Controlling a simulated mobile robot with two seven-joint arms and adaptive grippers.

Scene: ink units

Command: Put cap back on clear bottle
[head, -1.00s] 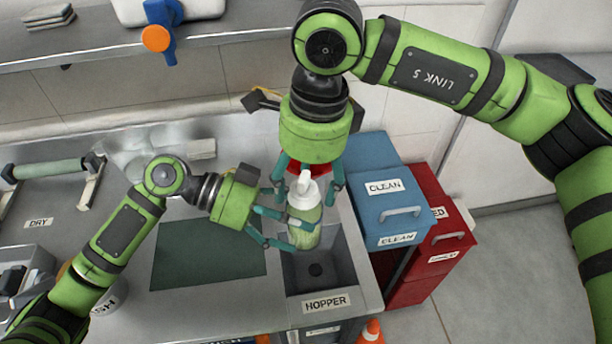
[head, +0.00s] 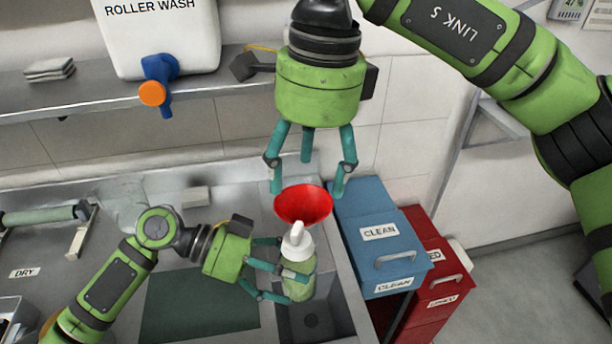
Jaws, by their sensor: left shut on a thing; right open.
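The clear bottle (head: 301,278) with pale green contents stands upright over the hopper basin, its lower part partly hidden by fingers. A white cap with a spout (head: 297,240) sits on top of its neck; I cannot tell whether it is screwed tight. My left gripper (head: 290,282) is shut around the bottle's body from the left. My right gripper (head: 309,180) is open and empty, pointing down, well above the cap and apart from it.
A red funnel (head: 304,204) shows just behind the cap. The hopper basin (head: 343,318) lies below the bottle. A blue CLEAN bin (head: 372,212) and a red bin (head: 447,262) stand right. A dark green mat (head: 200,306) lies left. The ROLLER WASH container (head: 165,40) sits on the shelf.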

